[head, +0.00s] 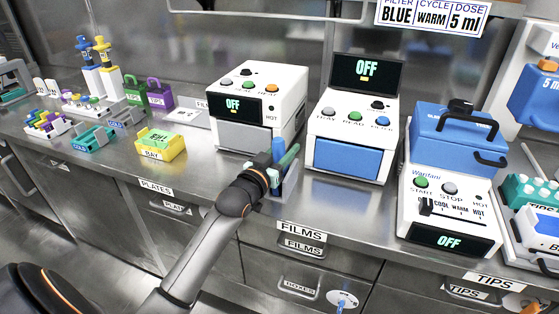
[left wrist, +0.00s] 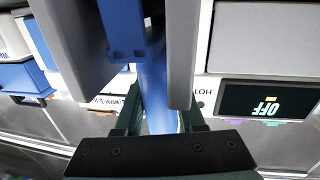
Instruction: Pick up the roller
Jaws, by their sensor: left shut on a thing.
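The roller is the blue upright piece (head: 279,150) at the front of the counter, in front of the two white OFF machines. In the left wrist view its blue shaft (left wrist: 152,90) runs between my fingers. My left gripper (head: 271,170) is shut on it, and the arm hides much of its lower part. My right gripper is not in view.
A white machine with a grey front (head: 262,100) stands close behind the gripper. Another with a blue front (head: 350,150) is to its right, then a blue-lidded unit (head: 455,190). A yellow bay box (head: 160,144) sits left. Bare steel counter (head: 215,165) lies left of the gripper.

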